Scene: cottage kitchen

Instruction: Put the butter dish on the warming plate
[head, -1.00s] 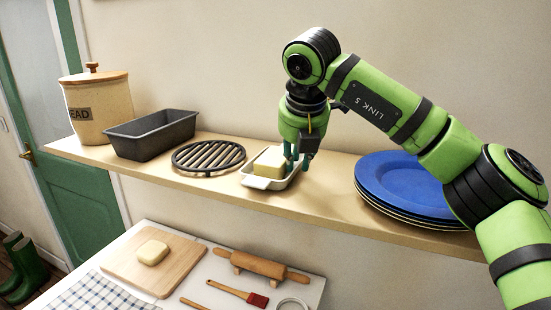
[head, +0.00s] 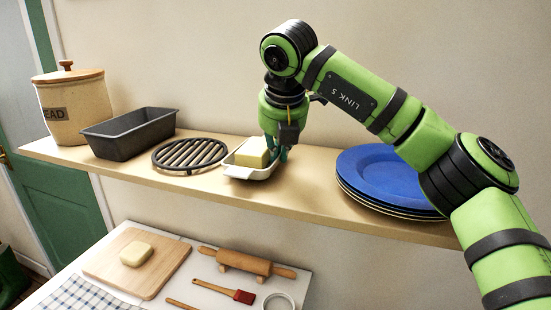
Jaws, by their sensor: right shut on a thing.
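The round dark slatted plate (head: 190,155), the likeliest warming plate, lies flat and empty just left of the dish. My left gripper is not in view.
A dark loaf tin (head: 128,140) and a bread bin (head: 75,108) stand left on the shelf (head: 310,188). Stacked blue plates (head: 385,178) stand right, under my right arm. The table below holds a board (head: 150,275), a rolling pin (head: 245,262) and a brush (head: 235,294).

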